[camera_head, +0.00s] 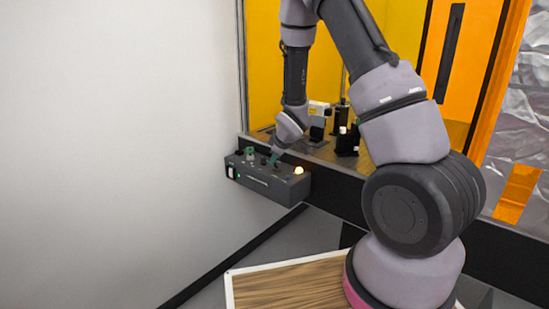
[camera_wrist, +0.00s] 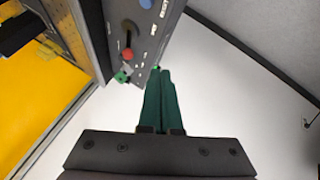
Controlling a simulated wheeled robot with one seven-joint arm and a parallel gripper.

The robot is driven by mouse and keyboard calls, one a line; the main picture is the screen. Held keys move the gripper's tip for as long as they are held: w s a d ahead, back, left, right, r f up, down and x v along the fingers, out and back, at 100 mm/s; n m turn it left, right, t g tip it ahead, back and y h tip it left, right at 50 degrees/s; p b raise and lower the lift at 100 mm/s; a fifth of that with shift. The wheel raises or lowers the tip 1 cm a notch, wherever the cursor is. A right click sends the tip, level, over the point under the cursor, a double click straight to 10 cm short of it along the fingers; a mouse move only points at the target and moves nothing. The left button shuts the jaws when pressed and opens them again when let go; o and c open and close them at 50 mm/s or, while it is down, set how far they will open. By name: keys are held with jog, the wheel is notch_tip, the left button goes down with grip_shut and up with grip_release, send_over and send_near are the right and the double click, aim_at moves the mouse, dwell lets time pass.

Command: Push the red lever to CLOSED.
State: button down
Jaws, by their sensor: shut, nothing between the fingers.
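The red lever (camera_wrist: 127,54) shows in the wrist view as a red knob on a dark stalk, on the face of a dark grey control box (camera_wrist: 153,45). The box also shows in the head view (camera_head: 267,184), mounted on the front of the orange enclosure; I cannot make out the lever there. My gripper (camera_wrist: 160,71) has its green fingers shut together and empty. In the wrist view the fingertips are just right of and below the red knob, apart from it in the picture. In the head view my gripper (camera_head: 274,158) is at the box's top. The small labels are unreadable.
A blue knob (camera_wrist: 146,3) and a small green part (camera_wrist: 121,76) are near the lever. A glowing yellowish lamp (camera_head: 298,171) is at the box's right end. Black instruments (camera_head: 346,138) stand inside the enclosure. A white wall (camera_head: 110,140) fills the left.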

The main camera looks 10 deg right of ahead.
aim_at(275, 164)
jog(key=w+f, duration=0.1)
jog(key=w, duration=0.1)
jog(key=w+f, duration=0.2)
jog(key=w, duration=0.1)
jog(key=w+f, duration=0.2)
jog(key=shift+w+d, duration=0.2)
jog(key=shift+d, duration=0.2)
jog(key=shift+w+d+r, duration=0.1)
jog(key=shift+w+d, duration=0.05)
jog(key=shift+w, duration=0.05)
jog(key=shift+r, duration=0.1)
jog(key=shift+w+d+r+y, duration=0.1)
jog(key=shift+d+y, duration=0.05)
jog(key=shift+y, duration=0.15)
